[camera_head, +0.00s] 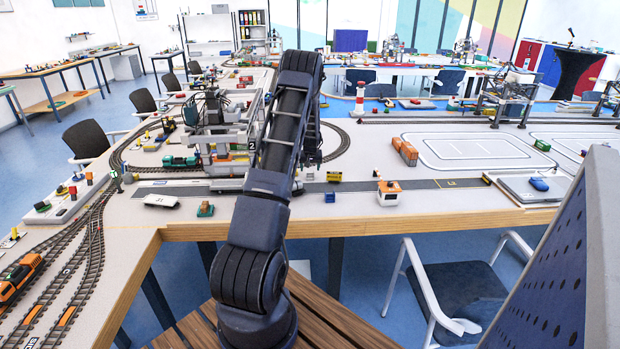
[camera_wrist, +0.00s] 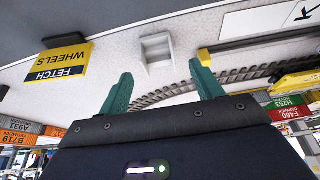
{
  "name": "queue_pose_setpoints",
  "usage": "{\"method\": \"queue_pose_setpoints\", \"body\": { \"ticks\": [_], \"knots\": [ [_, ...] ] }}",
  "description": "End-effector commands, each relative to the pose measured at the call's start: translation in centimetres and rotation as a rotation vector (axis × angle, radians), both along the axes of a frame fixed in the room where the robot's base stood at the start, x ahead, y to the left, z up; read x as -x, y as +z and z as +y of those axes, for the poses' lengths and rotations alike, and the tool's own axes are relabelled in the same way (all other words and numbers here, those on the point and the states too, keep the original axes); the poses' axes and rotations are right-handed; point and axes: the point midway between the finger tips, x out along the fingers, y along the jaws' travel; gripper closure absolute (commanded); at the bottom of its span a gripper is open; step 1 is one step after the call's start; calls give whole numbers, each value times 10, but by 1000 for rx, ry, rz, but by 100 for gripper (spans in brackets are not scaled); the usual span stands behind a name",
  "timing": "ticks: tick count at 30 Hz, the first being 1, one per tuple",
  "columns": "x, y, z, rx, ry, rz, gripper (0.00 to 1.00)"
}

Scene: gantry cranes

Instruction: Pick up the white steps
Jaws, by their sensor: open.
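The white steps (camera_wrist: 157,50) show in the wrist view as a small white block with a recessed, stepped face, standing on the pale table top. They lie just beyond my fingertips, roughly centred between them. My gripper (camera_wrist: 160,76) is open, with two green fingers apart and nothing between them. In the head view my gripper (camera_head: 312,158) is a dark shape hanging over the table behind my arm, partly hidden by it. I cannot make out the steps clearly in the head view.
A yellow "FETCH WHEELS" block (camera_wrist: 59,62) stands left of the steps in the wrist view. Coloured containers (camera_wrist: 288,107) are at the right.

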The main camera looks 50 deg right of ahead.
Motion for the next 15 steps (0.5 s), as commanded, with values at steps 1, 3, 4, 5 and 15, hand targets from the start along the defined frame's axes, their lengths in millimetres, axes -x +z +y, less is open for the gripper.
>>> {"method": "queue_pose_setpoints", "body": {
  "ticks": [1, 3, 4, 5, 15],
  "knots": [
    [-1, -4, -1, -1, 0, 1, 35],
    [-2, -11, -3, -2, 0, 1, 35],
    [-3, -14, -3, -2, 0, 1, 35],
    [-4, -18, -4, -2, 0, 1, 35],
    [-13, -46, -13, -1, 0, 0, 35]
  ]
}}
